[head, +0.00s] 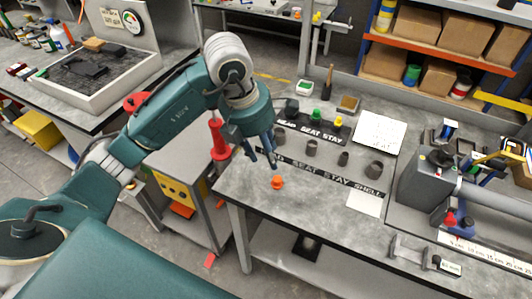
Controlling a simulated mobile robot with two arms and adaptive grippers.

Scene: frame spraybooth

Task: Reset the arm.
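My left arm (165,112) is teal with pale joints. It comes in from the left, rises to a bend at the upper middle and points down. My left gripper (262,160) hangs over the left part of the grey workbench (240,184). Its two dark fingers point down and stand apart, with nothing seen between them. An orange knob-like piece (277,182) is on the bench just below and right of the fingertips. My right arm and gripper are not in view.
Dark cylinders (311,147) stand between labelled black strips (318,178) on the bench. A vise-like machine (430,178) is at right. A red cone-shaped thing (219,142) is left of the gripper. The front left bench top is mostly clear.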

